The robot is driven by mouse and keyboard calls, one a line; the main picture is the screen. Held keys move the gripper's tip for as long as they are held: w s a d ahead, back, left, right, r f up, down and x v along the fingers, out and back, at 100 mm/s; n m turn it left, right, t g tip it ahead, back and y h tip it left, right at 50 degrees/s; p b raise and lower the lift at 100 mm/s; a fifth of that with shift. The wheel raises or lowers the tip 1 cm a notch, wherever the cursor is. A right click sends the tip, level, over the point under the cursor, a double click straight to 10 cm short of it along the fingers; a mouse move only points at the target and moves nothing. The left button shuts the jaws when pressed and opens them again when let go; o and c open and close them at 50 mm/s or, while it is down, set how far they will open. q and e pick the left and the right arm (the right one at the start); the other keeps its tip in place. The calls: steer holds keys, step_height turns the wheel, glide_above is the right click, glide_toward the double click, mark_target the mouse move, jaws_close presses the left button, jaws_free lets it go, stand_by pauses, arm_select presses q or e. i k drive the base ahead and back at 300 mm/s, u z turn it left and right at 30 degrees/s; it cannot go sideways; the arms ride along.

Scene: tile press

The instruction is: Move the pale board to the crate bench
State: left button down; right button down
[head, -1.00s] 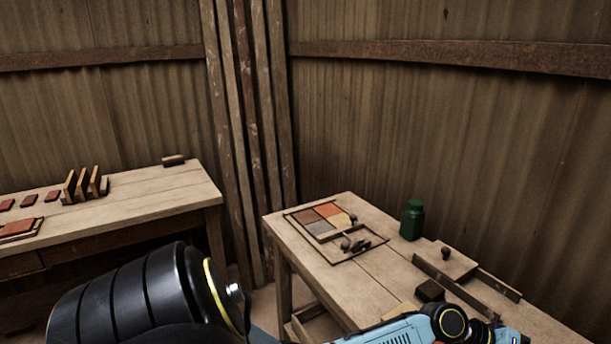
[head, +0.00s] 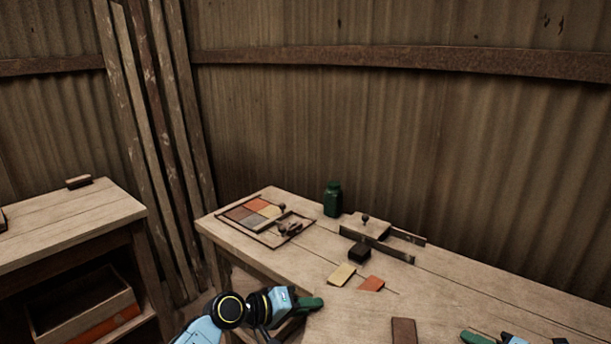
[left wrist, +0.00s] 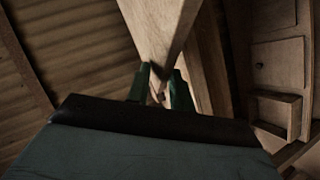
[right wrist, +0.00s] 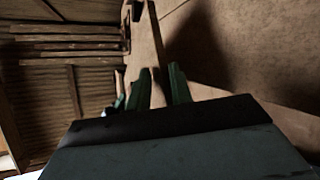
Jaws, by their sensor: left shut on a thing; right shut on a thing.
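The pale board (left wrist: 161,30) runs between the green fingers of my left gripper (left wrist: 160,90) in the left wrist view. In the head view, my left gripper (head: 310,303) is shut at the near edge of the tool bench, low in the middle. My right gripper (head: 476,338) is only partly in view at the bottom right. In the right wrist view, my right gripper (right wrist: 160,88) is shut on a pale edge, apparently the same board. In the head view I cannot clearly separate the board from the bench top. The crate bench (head: 70,220) stands at the left.
An open wooden crate (head: 85,308) sits on the lower shelf of the crate bench. The tool bench (head: 480,290) holds a tile frame (head: 232,228), a green bottle (head: 333,198), a press block (head: 368,227), a black block (head: 359,252) and loose tiles (head: 371,284). A dark brown piece (head: 403,331) lies nearer.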

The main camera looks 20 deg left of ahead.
mark_target(60, 223)
steer(key=u, duration=1.1)
steer(key=i, duration=0.85)
steer(key=u, duration=1.15)
steer(key=i, duration=1.9)
steer(key=u, duration=0.1)
